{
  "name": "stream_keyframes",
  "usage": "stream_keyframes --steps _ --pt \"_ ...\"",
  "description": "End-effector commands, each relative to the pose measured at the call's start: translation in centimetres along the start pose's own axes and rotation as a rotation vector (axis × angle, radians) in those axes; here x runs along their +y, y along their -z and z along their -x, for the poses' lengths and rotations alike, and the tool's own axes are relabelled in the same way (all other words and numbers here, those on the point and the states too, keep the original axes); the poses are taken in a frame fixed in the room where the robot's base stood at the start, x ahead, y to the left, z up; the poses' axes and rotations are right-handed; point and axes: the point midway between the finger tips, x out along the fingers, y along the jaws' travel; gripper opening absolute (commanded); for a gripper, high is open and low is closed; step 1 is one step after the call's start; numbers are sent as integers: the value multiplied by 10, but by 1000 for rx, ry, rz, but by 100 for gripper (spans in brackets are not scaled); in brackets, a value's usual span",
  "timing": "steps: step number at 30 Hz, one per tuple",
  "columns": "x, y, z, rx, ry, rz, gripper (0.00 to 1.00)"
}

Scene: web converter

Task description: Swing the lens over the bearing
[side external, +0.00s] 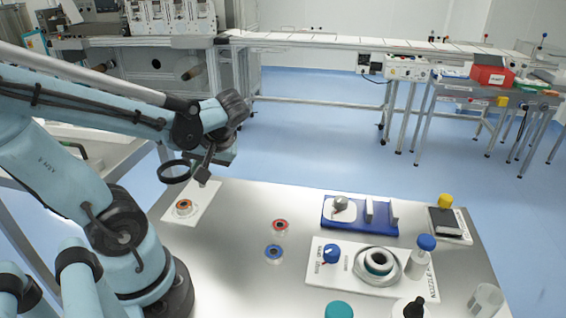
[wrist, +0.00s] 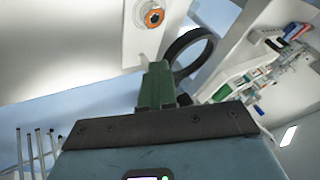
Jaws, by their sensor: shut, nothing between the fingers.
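The lens is a black ring (side external: 174,172) raised above a white plate at the table's far left corner. The bearing, an orange ring with a dark centre (side external: 183,205), lies on that plate. In the side view the lens is above and slightly left of the bearing. My gripper (side external: 205,164) is just right of the lens, by its stand. In the wrist view the green fingers (wrist: 157,80) are shut, close to the lens ring (wrist: 190,55); whether they touch it is unclear. The bearing (wrist: 153,15) shows beyond the fingertips, outside the ring.
The white plate (side external: 208,192) lies flat at the table corner. A blue tray (side external: 360,222), a white nozzle board (side external: 330,280) and bottles (side external: 422,258) stand on the right.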

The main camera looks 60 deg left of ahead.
Motion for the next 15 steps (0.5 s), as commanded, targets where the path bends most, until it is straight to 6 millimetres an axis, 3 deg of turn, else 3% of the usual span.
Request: stream_keyframes --steps 15 --pt "-10 -4 -6 13 4 -20 0"
